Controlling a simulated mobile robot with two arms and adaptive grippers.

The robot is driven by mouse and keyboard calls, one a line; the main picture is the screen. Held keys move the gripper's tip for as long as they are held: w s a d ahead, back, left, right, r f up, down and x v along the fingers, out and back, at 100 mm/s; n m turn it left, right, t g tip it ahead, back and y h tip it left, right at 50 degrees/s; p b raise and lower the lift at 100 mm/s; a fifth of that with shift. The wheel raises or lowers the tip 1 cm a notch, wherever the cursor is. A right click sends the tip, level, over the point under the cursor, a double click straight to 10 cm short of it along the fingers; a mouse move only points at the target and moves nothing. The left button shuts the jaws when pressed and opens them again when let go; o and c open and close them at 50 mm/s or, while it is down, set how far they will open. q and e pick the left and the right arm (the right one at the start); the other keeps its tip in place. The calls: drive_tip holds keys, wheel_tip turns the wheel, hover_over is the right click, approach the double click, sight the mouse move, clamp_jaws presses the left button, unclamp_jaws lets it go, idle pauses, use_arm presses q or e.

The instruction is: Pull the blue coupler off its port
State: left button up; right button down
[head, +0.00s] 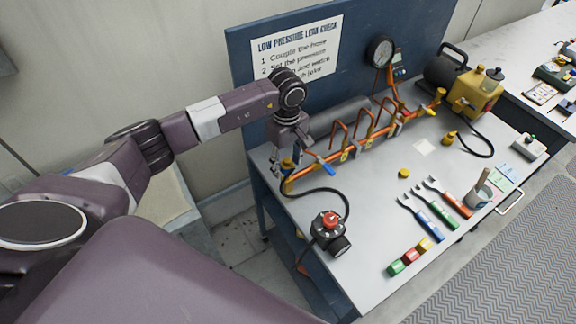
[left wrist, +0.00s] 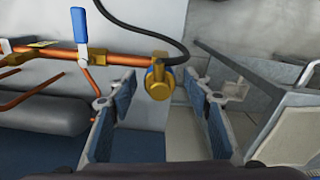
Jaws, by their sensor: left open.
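The blue coupler (left wrist: 168,79) sits on a brass port (left wrist: 158,85) at the end of the copper pipe in the left wrist view. A black hose (left wrist: 150,28) runs to the pipe end beside it. My left gripper (left wrist: 160,102) is open, one finger to each side of the coupler in the picture, with clear gaps and nothing held. In the head view my left gripper (head: 286,158) is over the near left end of the pipe rig, largely covering the coupler there. My right gripper is not in view.
A blue-handled valve lever (head: 325,168) stands close to the right of the gripper. The black regulator with a red knob (head: 329,222) is nearer on the bench (head: 365,240). A blue back panel (head: 240,60) rises behind. Wrenches (head: 430,212) lie to the right.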

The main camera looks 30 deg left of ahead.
sight(287, 160)
use_arm(q)
clamp_jaws()
drive_tip(key=shift+r, duration=0.15)
drive_tip(key=shift+w+r, duration=0.1)
drive_tip(key=shift+r, duration=0.25)
drive_tip(key=shift+r+p, duration=0.5)
drive_tip(key=shift+r, duration=0.05)
drive_tip(key=shift+r+p, duration=1.05)
drive_tip(key=shift+r, duration=0.95)
